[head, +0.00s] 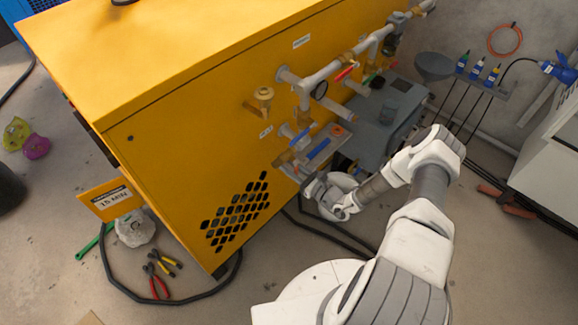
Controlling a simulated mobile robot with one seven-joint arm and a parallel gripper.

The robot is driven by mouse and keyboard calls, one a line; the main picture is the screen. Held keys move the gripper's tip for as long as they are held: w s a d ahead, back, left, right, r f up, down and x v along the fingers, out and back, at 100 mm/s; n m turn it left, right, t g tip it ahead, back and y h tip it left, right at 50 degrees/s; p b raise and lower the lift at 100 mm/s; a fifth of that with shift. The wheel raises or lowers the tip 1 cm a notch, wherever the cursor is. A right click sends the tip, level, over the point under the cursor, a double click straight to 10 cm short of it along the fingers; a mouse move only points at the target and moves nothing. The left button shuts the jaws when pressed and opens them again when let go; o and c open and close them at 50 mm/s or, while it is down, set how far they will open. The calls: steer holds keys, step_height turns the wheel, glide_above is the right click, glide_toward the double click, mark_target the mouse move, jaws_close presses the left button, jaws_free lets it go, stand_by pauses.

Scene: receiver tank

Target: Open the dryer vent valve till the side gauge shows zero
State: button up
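The large yellow dryer cabinet (190,110) fills the middle of the head view. Grey pipes (330,68) with valves run along its right face. Among the fittings are a red lever (346,73), a blue lever (300,136) on a lower branch, and a brass valve (264,93) on the left. Which one is the dryer vent valve I cannot tell. A small round gauge (320,89) sits below the pipe; its reading is too small to make out. My gripper (314,184) is low beside the cabinet, just below the blue-lever branch. Its fingers are too small and partly hidden to judge.
A grey box (388,115) stands behind the pipework. A small tray (326,146) with a blue item juts out above my gripper. A dark hose (150,299), pliers (157,281) and a yellow sign (110,199) are at lower left. Bottles hang on the back wall.

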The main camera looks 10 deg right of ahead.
jaws_close()
stand_by(1.1)
